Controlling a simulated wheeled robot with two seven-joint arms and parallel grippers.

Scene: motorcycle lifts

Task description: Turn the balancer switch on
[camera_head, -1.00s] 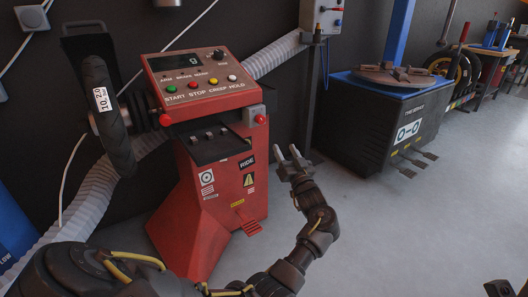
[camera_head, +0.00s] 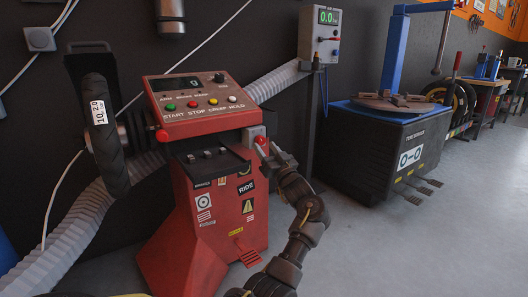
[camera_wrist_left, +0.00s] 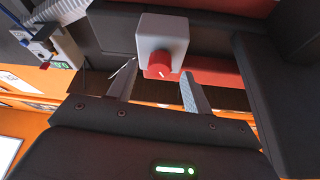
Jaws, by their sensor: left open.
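The red balancer machine (camera_head: 222,222) stands left of centre in the head view, with a sloped panel of coloured buttons on top. A red rotary switch knob (camera_head: 261,141) sits on a small grey box on its right side. The left wrist view shows the red knob (camera_wrist_left: 158,66) on its grey box (camera_wrist_left: 162,35) close up. My left gripper (camera_head: 266,153) is right by the knob in the head view. In the left wrist view its two fingers are open, one either side of the knob and a little short of it; I see no contact. My right gripper is out of view.
A black tyre (camera_head: 104,137) is mounted at the machine's left. A grey hose (camera_head: 62,243) runs behind it. A grey display box (camera_head: 321,36) on a post stands at the back, and a black tyre changer (camera_head: 375,150) stands to the right. The floor at right is clear.

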